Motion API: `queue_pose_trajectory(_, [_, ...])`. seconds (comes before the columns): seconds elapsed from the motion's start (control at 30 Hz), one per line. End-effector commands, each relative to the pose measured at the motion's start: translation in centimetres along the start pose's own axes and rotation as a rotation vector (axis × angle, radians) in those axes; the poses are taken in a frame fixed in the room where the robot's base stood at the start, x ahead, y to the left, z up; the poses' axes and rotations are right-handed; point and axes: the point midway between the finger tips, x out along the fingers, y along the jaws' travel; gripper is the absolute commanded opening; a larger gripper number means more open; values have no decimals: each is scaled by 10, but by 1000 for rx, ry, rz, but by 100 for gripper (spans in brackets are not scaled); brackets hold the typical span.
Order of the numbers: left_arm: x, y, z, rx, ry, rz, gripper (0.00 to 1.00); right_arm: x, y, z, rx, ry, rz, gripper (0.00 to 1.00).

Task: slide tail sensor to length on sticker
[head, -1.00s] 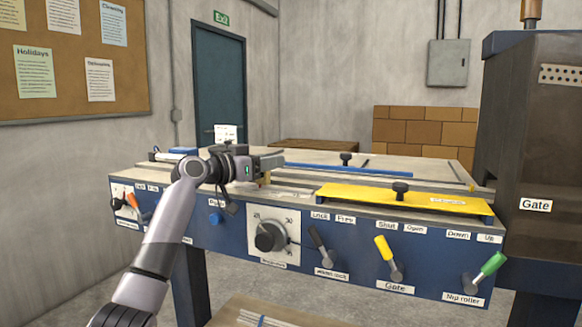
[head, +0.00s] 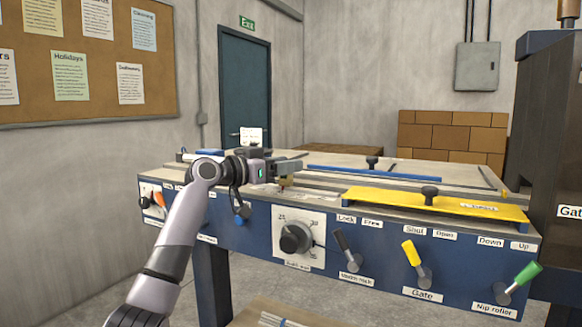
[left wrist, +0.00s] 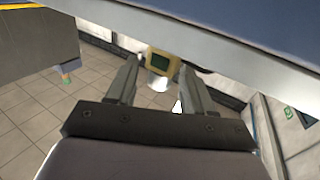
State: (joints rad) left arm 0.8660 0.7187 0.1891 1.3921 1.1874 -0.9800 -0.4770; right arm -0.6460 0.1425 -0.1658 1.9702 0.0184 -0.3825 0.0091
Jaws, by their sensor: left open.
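My left gripper (head: 290,166) is over the front left part of the blue machine's top, its fingers pointing right. It is open. A small tan block (head: 286,181), which may be the tail sensor, shows just below the fingertips. In the left wrist view a tan block with a dark greenish face (left wrist: 163,63) appears between the fingertips, with gaps beside it; I cannot tell if it touches. A small white sign (head: 251,136) stands behind the gripper; its writing is too small to read. My right gripper is not in view.
The blue machine's front panel (head: 232,262) carries a round dial (head: 296,238) and black, yellow and green levers. A yellow plate (head: 435,203) with a black knob lies right of the gripper. A blue bar (head: 375,173) lies behind it. A tall dark unit stands far right.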

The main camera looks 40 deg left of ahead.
Motion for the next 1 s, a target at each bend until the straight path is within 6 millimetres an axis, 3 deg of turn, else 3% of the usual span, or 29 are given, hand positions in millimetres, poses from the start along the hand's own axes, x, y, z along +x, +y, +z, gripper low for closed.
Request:
queue_pose_trajectory(0.2, [-34, -1, 3, 2, -2, -2, 52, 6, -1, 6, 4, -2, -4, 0])
queue_pose_trajectory(0.33, [-46, 0, 2, 0, -2, -1, 52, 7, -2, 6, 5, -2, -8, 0])
queue_pose_trajectory(1.0, [-49, 0, 1, -1, -1, 0, 52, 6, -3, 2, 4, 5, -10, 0])
